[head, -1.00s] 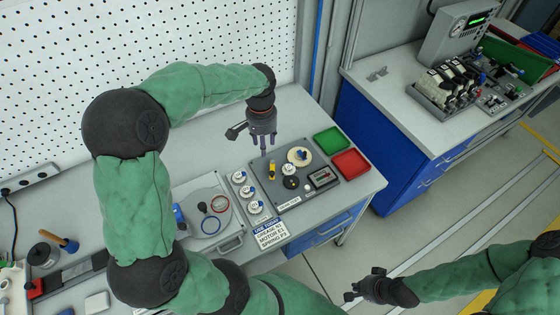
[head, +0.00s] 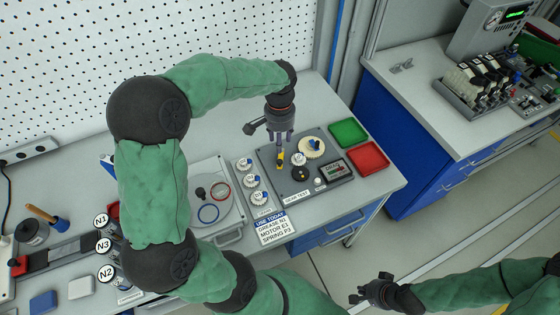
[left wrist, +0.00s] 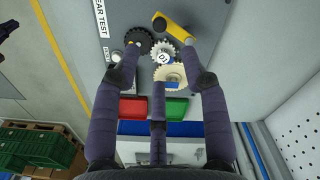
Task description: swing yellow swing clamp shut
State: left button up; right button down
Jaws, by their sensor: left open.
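The yellow swing clamp (head: 281,158) stands at the back left of the grey gear test plate (head: 268,175). It also shows in the left wrist view (left wrist: 174,26) as a yellow bar with a dark round spot at one end, lying slanted beside the gears. My left gripper (head: 281,143) points down close over the clamp in the head view, fingers apart and empty. In the left wrist view its fingers (left wrist: 162,58) are spread, one tip near the clamp's lower side. I cannot tell whether it touches. My right gripper (head: 364,290) hangs empty, fingers spread, over the floor.
Beside the clamp sit a cream gear (head: 312,147), a white gear (head: 298,159) and a black gear (head: 300,174). A green tray (head: 348,133) and a red tray (head: 368,157) stand to the right. White gears (head: 251,181) stand left of the plate.

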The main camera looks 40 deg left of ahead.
aim_at(280, 161)
pick_arm(q)
notch_tip(280, 161, down, 10)
jog(key=shift+f+b, duration=0.15)
jog(key=shift+b, duration=0.8)
grip_shut()
